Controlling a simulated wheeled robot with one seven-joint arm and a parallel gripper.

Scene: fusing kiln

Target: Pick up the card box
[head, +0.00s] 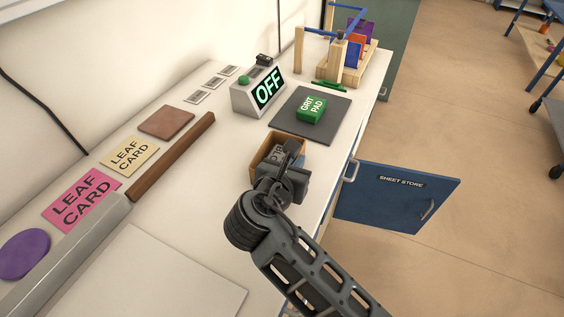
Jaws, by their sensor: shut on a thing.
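The card box (262,152) is a small open tan box on the white worktop near its right edge, in the middle of the head view. A grey thing with partly hidden lettering (277,154) shows inside it. My gripper (287,158) comes from the near side and is shut on the box. The gripper and wrist hide the box's near and right parts. I cannot tell whether the box's base touches the worktop.
Beyond the box lie a dark mat (335,128) with a green grit pad (312,108), and a control box reading OFF (262,92). Leaf cards (82,200) and a long brown bar (170,160) lie left. A blue sheet store door (395,198) stands open at right.

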